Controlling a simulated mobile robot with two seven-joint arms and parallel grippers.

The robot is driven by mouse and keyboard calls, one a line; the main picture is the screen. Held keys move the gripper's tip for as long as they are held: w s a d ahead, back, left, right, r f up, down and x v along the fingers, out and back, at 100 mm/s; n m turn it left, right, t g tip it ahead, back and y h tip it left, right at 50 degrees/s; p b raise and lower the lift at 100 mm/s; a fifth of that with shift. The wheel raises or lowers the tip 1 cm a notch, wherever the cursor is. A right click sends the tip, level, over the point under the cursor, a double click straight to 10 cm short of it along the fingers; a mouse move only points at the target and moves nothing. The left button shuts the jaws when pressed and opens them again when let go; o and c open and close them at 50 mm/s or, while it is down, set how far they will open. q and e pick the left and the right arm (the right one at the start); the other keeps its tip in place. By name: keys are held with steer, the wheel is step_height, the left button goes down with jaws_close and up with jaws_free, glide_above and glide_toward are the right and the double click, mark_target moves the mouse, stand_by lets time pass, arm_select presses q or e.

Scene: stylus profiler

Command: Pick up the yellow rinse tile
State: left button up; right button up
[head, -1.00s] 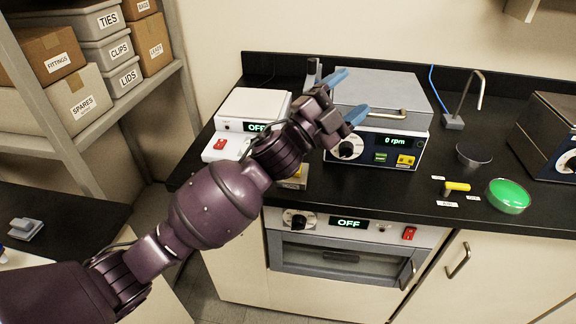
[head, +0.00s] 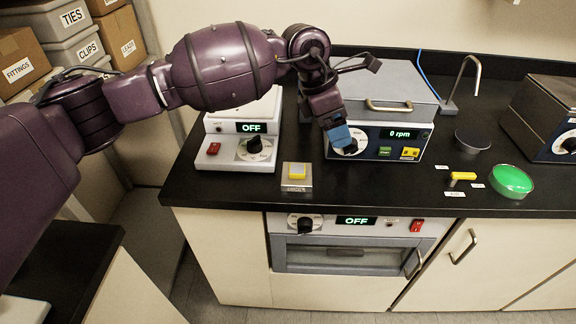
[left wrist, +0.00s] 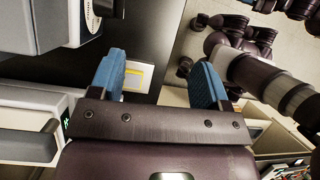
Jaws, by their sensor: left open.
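The label on the block is too small to read surely. My left gripper (head: 340,136) points downward in front of the rpm machine, up and to the right of the tile, and apart from it. In the left wrist view, its blue fingers are spread wide and empty (left wrist: 158,82). The yellow tile (left wrist: 133,72) shows beyond them, nearer the left finger and partly hidden. My right gripper is not in view.
The white device reading OFF (head: 250,147) stands behind and left of the block. The rpm machine (head: 372,157) stands to the right. Further right are a yellow-handled piece (head: 463,176) and a green dish (head: 512,181).

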mark_target(297, 168)
arm_select(q)
steer(key=shift+w+a+f+m+y, duration=0.65)
steer(key=shift+a+f+y, duration=0.85)
steer(key=shift+a+y, duration=1.65)
steer(key=shift+h, duration=0.65)
steer(key=f, duration=0.6)
steer(key=a+f, duration=0.1)
steer(key=f, duration=0.3)
steer(key=shift+w, duration=0.25)
steer(key=shift+c, duration=0.4)
steer(key=c, duration=0.9)
steer(key=shift+r, duration=0.15)
step_height(297, 168, up, 20)
steer(key=shift+f, duration=0.1)
